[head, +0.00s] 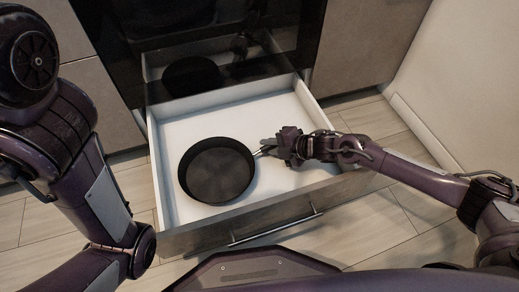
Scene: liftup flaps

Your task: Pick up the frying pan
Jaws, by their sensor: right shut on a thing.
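A round black frying pan (217,170) lies in the left part of an open white drawer (270,112), with its handle (263,150) pointing right. My right gripper (270,147) reaches in from the right over the drawer and is shut on the pan's handle. I cannot tell whether the pan rests on the drawer floor or is slightly raised. My left arm stands at the left side of the view, and its gripper is out of the picture.
The drawer's front panel with a metal bar handle (275,229) faces me. A dark glossy oven front (205,40) stands behind the drawer and mirrors the pan. Grey cabinets (365,45) flank it, and a pale wall (455,80) is at the right.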

